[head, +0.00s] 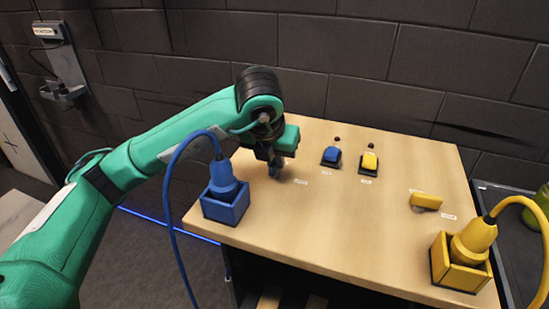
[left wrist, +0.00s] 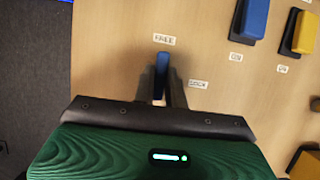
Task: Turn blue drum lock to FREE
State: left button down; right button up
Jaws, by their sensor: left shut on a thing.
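The blue lock handle (left wrist: 162,62) is a narrow blue bar. In the left wrist view it sits between the fingers of my left gripper (left wrist: 162,84), which is shut on it. Its far end points at the FREE label (left wrist: 164,39); the LOCK label (left wrist: 197,84) lies to its right. In the head view my left gripper (head: 272,168) reaches down to the table's far left part, with only a bit of the blue handle (head: 275,172) showing. My right gripper is not in view.
A blue plug (head: 223,182) stands in a blue box and a yellow plug (head: 472,240) in a yellow box. A blue button (head: 331,155), a yellow button (head: 370,161) and a yellow lock handle (head: 426,200) are on the wooden table (head: 330,235). The table's middle is clear.

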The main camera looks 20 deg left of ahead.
pick_arm(q)
jog(key=c, duration=1.4)
grip_release()
jog(key=shift+c, duration=0.2)
